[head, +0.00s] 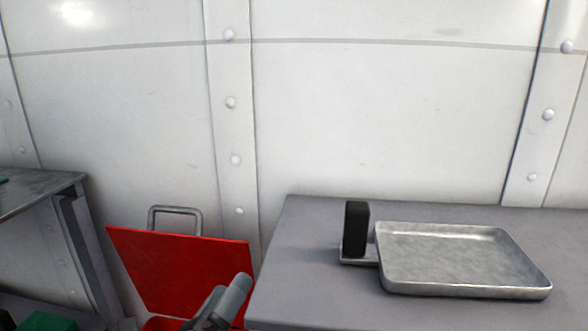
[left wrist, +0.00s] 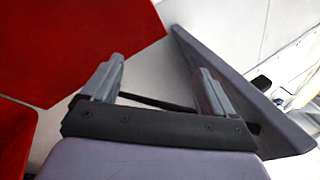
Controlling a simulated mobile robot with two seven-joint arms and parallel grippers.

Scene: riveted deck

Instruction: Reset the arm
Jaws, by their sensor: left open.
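My left gripper (head: 222,304) shows at the bottom of the head view, in front of the red panel and left of the grey table. In the left wrist view the two fingers of my left gripper (left wrist: 158,88) stand apart with nothing between them. My right gripper is in neither view.
A grey table (head: 300,270) bears a metal tray (head: 460,287) and an upright black block (head: 356,229) on a small metal plate. A red panel (head: 180,268) with a grey handle (head: 176,209) behind it stands left. A metal shelf (head: 35,195) is farther left. A riveted white wall (head: 400,120) closes the back.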

